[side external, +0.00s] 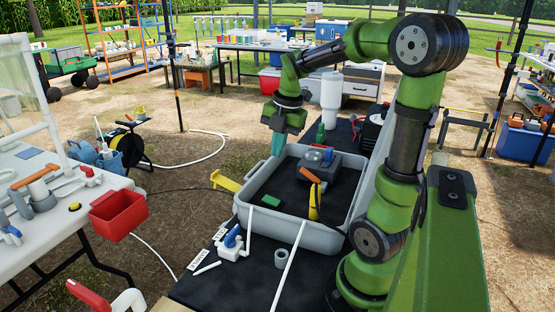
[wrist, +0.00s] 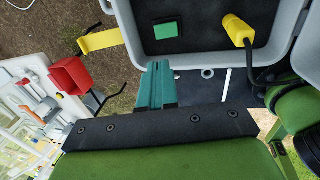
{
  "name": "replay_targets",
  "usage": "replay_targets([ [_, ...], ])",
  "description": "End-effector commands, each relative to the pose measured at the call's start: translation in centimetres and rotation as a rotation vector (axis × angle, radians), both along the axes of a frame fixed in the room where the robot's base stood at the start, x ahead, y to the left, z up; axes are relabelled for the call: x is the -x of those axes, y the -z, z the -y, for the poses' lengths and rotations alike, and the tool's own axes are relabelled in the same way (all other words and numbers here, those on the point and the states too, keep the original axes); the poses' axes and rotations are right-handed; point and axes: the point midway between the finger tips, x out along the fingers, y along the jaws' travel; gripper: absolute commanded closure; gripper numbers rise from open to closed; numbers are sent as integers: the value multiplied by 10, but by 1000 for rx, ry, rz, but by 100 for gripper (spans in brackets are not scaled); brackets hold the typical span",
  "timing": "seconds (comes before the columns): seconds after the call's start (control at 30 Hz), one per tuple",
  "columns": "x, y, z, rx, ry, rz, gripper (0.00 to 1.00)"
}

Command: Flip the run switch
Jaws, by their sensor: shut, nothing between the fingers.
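My gripper (side external: 277,150) is shut and empty, its teal fingers pointing down near the far left rim of a grey tub (side external: 300,236). In the wrist view the closed teal fingers (wrist: 157,72) overlap the tub's rim. Inside the tub, a dark grey box (side external: 325,166) with small blue and red parts stands at the back. I cannot make out which part is the run switch.
A yellow bracket (side external: 226,182) sticks out left of the tub. White pipes (side external: 290,262) lean on its front rim. A red bin (side external: 118,213) hangs at the left table. A white cylinder (side external: 331,95) stands behind.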

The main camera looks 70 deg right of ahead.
Motion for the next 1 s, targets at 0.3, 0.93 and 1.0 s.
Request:
replay_targets([
  [0.3,-1,13,0,-3,-1,-5,100],
  [0.93,-23,127,0,-3,0,-5,100],
  [1.0,-25,132,0,-2,1,-4,100],
])
